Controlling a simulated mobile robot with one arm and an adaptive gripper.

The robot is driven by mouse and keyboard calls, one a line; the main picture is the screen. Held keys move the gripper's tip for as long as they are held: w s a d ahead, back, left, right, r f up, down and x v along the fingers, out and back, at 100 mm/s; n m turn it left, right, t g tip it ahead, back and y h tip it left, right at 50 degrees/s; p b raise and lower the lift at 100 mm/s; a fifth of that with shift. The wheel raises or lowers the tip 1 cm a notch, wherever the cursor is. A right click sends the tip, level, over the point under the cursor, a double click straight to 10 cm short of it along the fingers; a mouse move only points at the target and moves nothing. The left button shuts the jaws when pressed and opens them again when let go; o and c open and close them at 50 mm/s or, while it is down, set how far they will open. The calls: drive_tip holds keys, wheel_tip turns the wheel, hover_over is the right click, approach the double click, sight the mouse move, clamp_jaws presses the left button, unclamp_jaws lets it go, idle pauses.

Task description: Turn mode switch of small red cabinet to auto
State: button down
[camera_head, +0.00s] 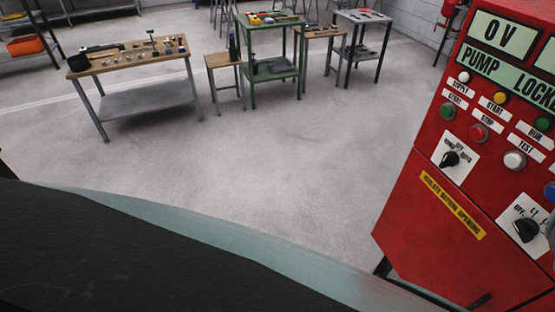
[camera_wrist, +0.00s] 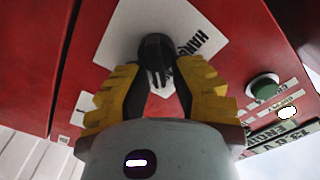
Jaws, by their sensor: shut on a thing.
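In the wrist view, my gripper (camera_wrist: 159,82) has its yellow-and-black fingers closed on both sides of a black switch knob (camera_wrist: 155,46). The knob sits on a white plate (camera_wrist: 125,35) with partly visible black lettering that seems to read HAND. The plate is on the red face of a cabinet (camera_wrist: 85,65); the other position labels are hidden or unreadable. I cannot tell whether the red cabinet (camera_head: 405,235) in the head view, with a black upper switch (camera_head: 450,159) and lower switch (camera_head: 526,229), is the same one.
A green button (camera_wrist: 263,87) sits right of the fingers in the wrist view. In the head view, several buttons and lamps surround the switches. A wooden-topped workbench (camera_head: 125,63) and a green stand (camera_head: 270,70) stand far back; the floor between is clear.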

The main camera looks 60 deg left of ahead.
drive_tip(key=shift+a+f, duration=0.15)
drive_tip(key=shift+f, duration=0.1)
drive_tip(key=c, duration=1.2)
unclamp_jaws()
drive_tip(key=shift+c, duration=0.2)
drive_tip(key=shift+o, duration=0.9)
drive_tip(key=shift+w+r, duration=0.1)
drive_tip(key=shift+w, duration=0.05)
drive_tip(key=v, duration=1.2)
